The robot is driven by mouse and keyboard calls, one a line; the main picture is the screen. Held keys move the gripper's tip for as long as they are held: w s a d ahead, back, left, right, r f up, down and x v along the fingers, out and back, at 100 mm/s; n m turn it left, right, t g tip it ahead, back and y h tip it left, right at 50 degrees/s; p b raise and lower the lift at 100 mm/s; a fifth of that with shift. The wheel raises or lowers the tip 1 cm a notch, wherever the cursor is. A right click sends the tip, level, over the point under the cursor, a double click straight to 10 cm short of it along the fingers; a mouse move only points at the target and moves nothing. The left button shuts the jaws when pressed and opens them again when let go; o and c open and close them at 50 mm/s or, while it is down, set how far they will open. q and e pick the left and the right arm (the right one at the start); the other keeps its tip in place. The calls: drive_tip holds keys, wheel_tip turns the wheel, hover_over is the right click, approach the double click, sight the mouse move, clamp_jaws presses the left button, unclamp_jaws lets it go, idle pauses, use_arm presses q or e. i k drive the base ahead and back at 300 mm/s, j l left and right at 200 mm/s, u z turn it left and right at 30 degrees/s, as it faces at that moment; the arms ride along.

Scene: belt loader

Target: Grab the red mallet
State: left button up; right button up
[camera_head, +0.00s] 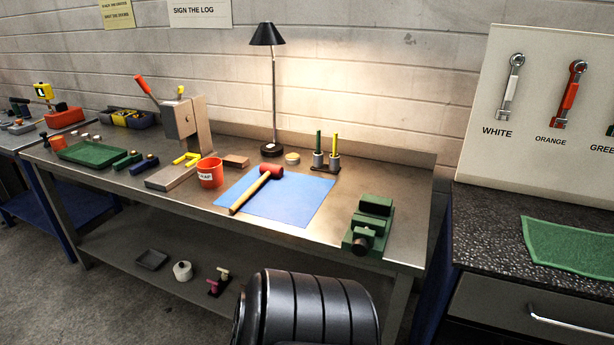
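The red mallet has a red head (271,171) and a wooden handle (249,192). It lies on the blue mat (300,205) on the steel workbench, its head toward the back and its handle slanting to the front left. Nothing covers it. Neither of my grippers shows in the head view.
An orange cup (210,174) stands just left of the mat. A green vise (370,226) sits at the right front of the bench. A desk lamp (267,150) and a holder with green and yellow sticks (326,160) stand behind. A dark counter (490,206) is at the right.

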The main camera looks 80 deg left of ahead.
sight(267, 170)
drive_tip(key=u, duration=3.05)
drive_tip(key=z, duration=0.25)
